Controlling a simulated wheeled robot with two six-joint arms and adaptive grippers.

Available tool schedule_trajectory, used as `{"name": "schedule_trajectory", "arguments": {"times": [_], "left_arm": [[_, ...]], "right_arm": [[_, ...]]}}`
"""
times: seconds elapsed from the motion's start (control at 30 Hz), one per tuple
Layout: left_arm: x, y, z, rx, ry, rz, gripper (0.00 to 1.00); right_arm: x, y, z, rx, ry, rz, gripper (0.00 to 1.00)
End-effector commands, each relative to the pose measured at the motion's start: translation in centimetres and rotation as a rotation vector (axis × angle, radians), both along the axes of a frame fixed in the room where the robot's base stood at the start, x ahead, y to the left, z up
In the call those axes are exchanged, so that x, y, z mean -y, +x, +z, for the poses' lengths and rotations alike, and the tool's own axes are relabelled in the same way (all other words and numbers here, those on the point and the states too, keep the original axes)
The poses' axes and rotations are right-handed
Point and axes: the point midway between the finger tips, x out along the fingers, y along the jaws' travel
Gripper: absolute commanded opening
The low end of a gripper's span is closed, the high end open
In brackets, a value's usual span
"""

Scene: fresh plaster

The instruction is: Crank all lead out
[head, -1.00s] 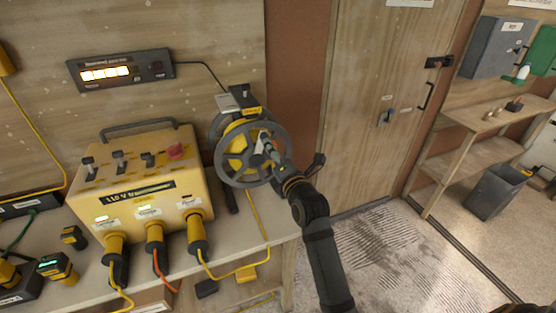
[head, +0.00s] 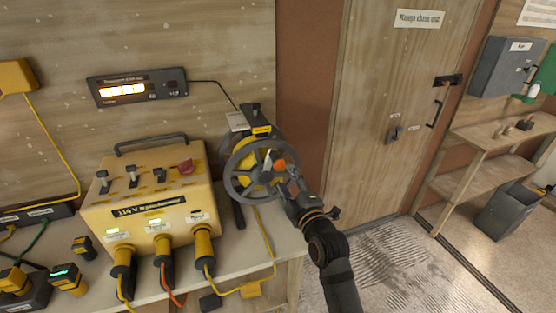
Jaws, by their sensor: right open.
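The cable reel (head: 247,158) stands at the right end of the bench, with a yellow drum behind a grey spoked wheel (head: 232,188). An orange knob (head: 280,165) shows on the wheel's right side. My right gripper (head: 287,185) is open at the lower right of the wheel, close to the knob; I cannot tell whether it touches the wheel. A yellow lead (head: 267,240) hangs from the reel below the wheel. How much lead is on the drum is partly hidden by the wheel. My left gripper is not in view.
A yellow 110 V box (head: 140,185) with switches, a red knob and plugged-in connectors stands left of the reel. A lit display (head: 137,87) hangs on the wall; its digits are unreadable. A wooden door (head: 385,100), a shelf bench (head: 490,150) and a grey bin (head: 508,212) are right.

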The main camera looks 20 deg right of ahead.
Motion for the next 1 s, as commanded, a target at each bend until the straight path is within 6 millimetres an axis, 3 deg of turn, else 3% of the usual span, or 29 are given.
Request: {"name": "schedule_trajectory", "arguments": {"times": [0.2, 0.4, 0.67, 0.77, 1.0], "left_arm": [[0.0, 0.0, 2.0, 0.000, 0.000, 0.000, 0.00], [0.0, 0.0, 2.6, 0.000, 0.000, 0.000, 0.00], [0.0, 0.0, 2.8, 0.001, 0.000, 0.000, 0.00], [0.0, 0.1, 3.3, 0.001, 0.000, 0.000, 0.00], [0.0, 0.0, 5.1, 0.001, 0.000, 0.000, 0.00]], "right_arm": [[0.3, 0.6, 0.3, -0.028, 0.760, -0.001, 0.48], [0.5, 0.8, 0.1, -0.042, 1.178, -0.001, 0.48], [0.5, 1.2, 0.0, -0.045, 1.262, -0.001, 0.48], [0.4, 2.5, 0.2, -0.045, 1.260, 0.000, 0.48], [0.3, 7.6, 0.4, -0.044, 1.259, 0.000, 0.48]]}}
